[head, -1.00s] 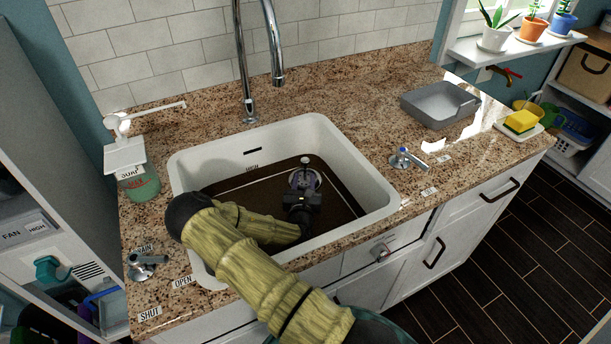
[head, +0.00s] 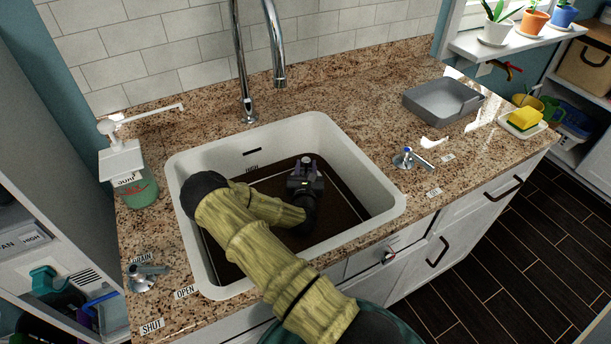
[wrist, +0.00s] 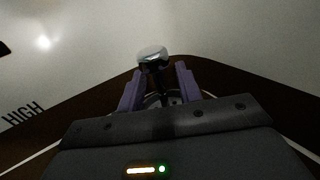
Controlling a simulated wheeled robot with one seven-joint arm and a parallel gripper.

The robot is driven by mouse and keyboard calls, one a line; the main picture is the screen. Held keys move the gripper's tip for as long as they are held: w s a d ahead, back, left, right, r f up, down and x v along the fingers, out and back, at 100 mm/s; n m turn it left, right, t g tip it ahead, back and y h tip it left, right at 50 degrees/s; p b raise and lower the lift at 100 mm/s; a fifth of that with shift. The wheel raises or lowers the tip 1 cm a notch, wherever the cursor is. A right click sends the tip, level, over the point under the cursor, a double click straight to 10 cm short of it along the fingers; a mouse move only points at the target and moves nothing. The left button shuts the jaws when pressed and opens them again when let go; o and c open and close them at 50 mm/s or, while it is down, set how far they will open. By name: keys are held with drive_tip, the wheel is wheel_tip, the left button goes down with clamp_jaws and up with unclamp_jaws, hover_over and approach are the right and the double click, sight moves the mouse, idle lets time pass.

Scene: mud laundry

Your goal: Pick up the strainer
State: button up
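The strainer shows a pale, shiny round knob on a short stem (wrist: 153,56) in the wrist view. In the head view its knob (head: 306,160) stands at my gripper's tips inside the sink. My gripper (head: 304,172) reaches down into the sink. Its two purple fingers (wrist: 160,88) are apart, one on each side of the stem, with the knob beyond their tips. I see no clear contact between fingers and stem. The strainer's lower part is mostly hidden by the gripper.
The white sink (head: 355,150) has high walls around my gripper and dark brown muddy water or floor inside. A chrome faucet (head: 247,100) stands behind it. A soap dispenser (head: 135,175), drain lever (head: 146,275), tap lever (head: 410,158) and grey tray (head: 440,102) are on the counter.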

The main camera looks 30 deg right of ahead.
clamp_jaws()
drive_tip(key=shift+r, duration=0.1)
wheel_tip(320, 180, up, 10)
drive_tip(key=shift+f, duration=0.1)
idle(0.4)
idle(0.6)
